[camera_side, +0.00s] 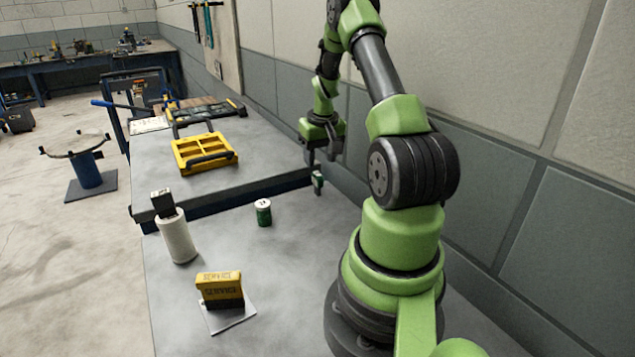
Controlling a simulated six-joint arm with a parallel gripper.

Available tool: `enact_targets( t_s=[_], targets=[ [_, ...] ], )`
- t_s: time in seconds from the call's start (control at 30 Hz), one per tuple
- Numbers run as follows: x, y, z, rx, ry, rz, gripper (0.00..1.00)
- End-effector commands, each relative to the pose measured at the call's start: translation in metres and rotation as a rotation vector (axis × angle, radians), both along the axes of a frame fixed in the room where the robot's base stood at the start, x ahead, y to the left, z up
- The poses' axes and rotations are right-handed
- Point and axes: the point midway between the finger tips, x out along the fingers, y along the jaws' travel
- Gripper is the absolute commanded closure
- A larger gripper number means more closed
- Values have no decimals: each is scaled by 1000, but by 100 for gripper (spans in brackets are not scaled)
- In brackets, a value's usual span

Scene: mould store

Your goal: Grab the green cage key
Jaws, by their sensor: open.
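My gripper (320,158) is at the back right, near the wall, with its jaws open and pointing down. A green cylinder with a white top (263,213) stands upright on the near table, left of and nearer than my gripper.
A white cylinder with a black block on top (177,238) and a yellow-black SERVICE block (220,290) on a pale plate (230,318) stand on the near table (285,290). A yellow case (204,153) and a dark tool tray (205,112) lie on the higher table behind.

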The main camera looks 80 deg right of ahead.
Motion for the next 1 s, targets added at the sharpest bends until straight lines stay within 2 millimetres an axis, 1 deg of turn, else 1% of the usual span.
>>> enact_targets(
  t_s=[0.03,0.1,0.27,0.53,0.67,0.87,0.97,1.0],
  targets=[
    [1,0,-9,3,1,0,53],
    [2,-1,-17,2,1,0,53],
    [4,-2,-29,2,1,1,53],
    [8,-6,-67,2,1,1,53],
    [9,-7,-75,1,0,1,53],
    [9,-8,-75,0,-1,0,53],
    [9,-8,-75,0,-1,1,74],
    [9,-7,-75,1,-1,1,83]
  ],
)
